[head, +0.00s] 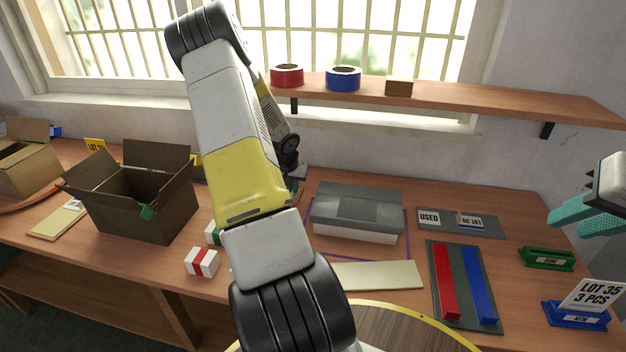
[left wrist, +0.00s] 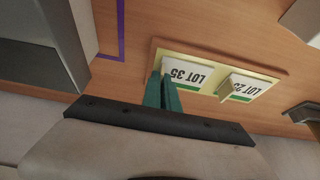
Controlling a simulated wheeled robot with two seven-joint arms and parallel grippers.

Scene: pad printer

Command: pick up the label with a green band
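In the left wrist view, a white label reading LOT 35 (left wrist: 190,74) with a green band lies on a pale yellow board. A second green-banded label (left wrist: 243,87), with a small raised tab, lies beside it. My left gripper (left wrist: 164,84) has its teal fingers close together at the LOT 35 label's left end. They appear shut on its tab, which they hide; the label still looks flat on the board.
A grey-lidded box (head: 355,213) stands right of my left arm. A dark open carton (head: 143,205) is at left. Red and blue bars lie on a grey mat (head: 455,262). A blue holder (head: 577,317) bears a LOT 35, 3 PCS card. A shelf (head: 480,97) crosses the window.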

